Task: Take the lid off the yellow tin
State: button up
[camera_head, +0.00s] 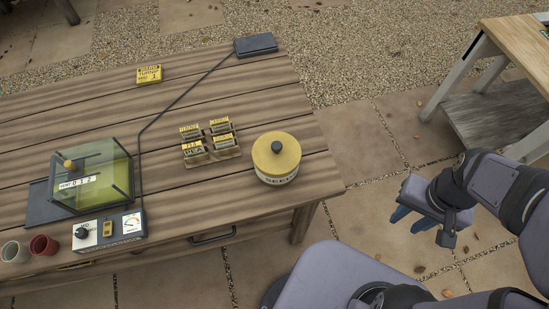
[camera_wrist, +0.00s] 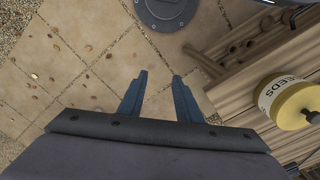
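The yellow tin (camera_head: 276,173) stands upright near the right end of the wooden table, with a white band lettered "SEEDS". Its yellow lid (camera_head: 277,148) with a dark round knob (camera_head: 276,147) sits on top. The tin also shows at the right of the wrist view (camera_wrist: 270,97), with its lid (camera_wrist: 297,106) on. My gripper (camera_head: 408,218) is off the table's right end, apart from the tin. In the wrist view my gripper (camera_wrist: 160,88) has its two fingers spread with nothing between them.
A rack of seed packets (camera_head: 209,146) stands left of the tin. A glass-covered box (camera_head: 95,175), a control box with a dial (camera_head: 108,230) and two cups (camera_head: 43,246) are at the left. A yellow packet (camera_head: 149,74) and a dark box (camera_head: 255,44) lie farther back. Another table (camera_head: 520,40) stands at right.

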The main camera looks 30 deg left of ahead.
jog(key=shift+o, duration=0.4)
jog(key=shift+o, duration=1.4)
